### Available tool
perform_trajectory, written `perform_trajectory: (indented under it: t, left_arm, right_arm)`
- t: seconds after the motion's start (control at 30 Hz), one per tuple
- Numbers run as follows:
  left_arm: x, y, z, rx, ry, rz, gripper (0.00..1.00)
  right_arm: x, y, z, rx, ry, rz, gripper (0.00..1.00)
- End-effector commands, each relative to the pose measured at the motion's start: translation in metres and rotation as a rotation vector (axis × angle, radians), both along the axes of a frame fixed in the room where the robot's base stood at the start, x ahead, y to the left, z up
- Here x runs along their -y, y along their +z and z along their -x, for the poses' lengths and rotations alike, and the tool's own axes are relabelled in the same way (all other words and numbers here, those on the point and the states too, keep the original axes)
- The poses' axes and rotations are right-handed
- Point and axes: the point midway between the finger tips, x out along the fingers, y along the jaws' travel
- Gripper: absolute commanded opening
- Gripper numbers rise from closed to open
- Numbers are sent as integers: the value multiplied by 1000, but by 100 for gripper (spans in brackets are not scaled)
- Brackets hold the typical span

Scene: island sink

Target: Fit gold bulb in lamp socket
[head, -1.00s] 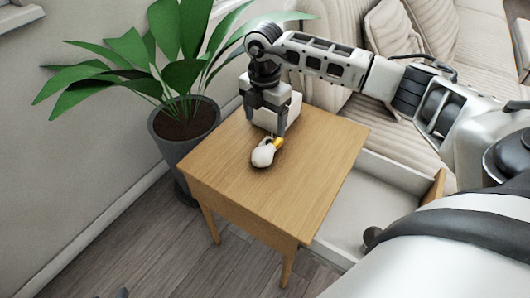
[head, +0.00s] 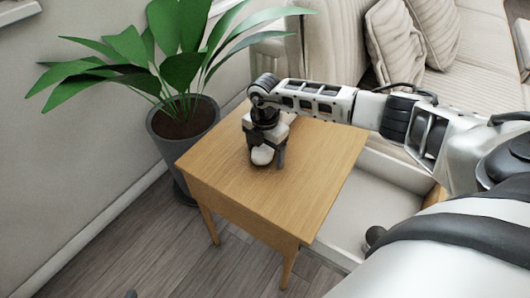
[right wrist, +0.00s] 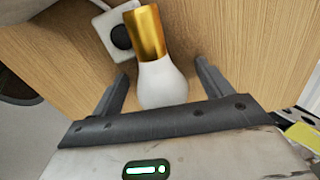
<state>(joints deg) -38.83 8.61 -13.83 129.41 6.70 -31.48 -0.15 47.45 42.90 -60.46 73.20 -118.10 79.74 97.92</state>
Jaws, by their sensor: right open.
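The bulb has a white glass globe and a gold base. In the head view its white globe (head: 262,155) shows on the wooden table beneath my right gripper (head: 264,161). In the right wrist view the bulb's gold base (right wrist: 146,35) points up and away, and its globe sits between the two fingers of my right gripper (right wrist: 162,82). The fingers are open, with a gap on each side of the globe. The lamp socket (right wrist: 98,27), a white block with a round black opening, lies just left of the gold base. My left gripper is not in view.
The small wooden table (head: 228,178) is otherwise clear in front of the gripper. A potted plant (head: 185,125) stands close at its left, with leaves reaching over. An open white drawer (head: 350,215) is at the right, and a cushioned sofa (head: 480,65) stands behind.

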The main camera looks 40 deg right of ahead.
Motion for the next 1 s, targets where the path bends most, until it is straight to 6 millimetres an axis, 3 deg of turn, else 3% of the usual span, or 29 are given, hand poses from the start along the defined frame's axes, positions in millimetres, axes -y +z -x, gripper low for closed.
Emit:
perform_trajectory:
  t: [0.13,0.3,0.4,0.73,0.93,1.0]
  left_arm:
    - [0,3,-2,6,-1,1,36]
    - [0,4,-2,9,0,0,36]
    - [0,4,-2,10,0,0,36]
    - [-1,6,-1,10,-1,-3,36]
    - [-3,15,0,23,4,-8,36]
    - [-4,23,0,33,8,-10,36]
  right_arm:
    - [0,1,0,1,0,0,78]
    - [0,1,0,1,0,0,31]
    - [0,1,0,1,0,0,27]
    - [0,8,-1,2,0,-1,26]
    - [0,35,-2,6,0,-1,26]
    - [-5,48,8,3,5,0,26]
